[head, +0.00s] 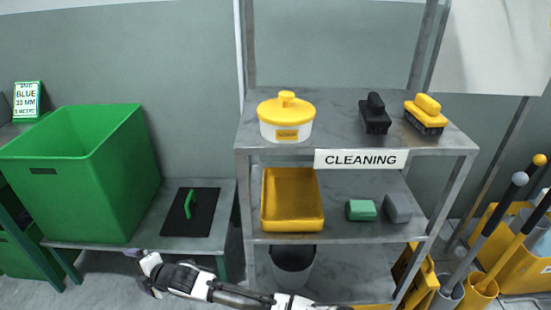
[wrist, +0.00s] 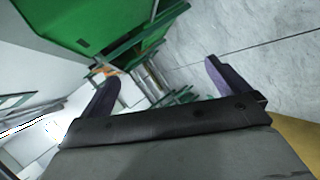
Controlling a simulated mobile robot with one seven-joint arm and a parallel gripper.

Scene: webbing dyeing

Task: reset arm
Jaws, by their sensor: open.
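My arm stretches low across the front of the shelf in the head view, and its end with my gripper (head: 137,254) is at the lower left, just below the front edge of the low table. In the wrist view my gripper (wrist: 160,90) shows two dark purple fingers spread wide apart. Nothing is between the fingers. Beyond them are a green surface, green frame bars and the pale floor. I cannot tell how far the fingers are from the table edge.
A green bin (head: 80,180) and a black board with a green handle (head: 188,212) are on the low table (head: 165,243). The CLEANING shelf (head: 345,140) holds a yellow-lidded tub (head: 286,118), brushes, a yellow tray (head: 291,200) and sponges. Mops and yellow buckets stand at right.

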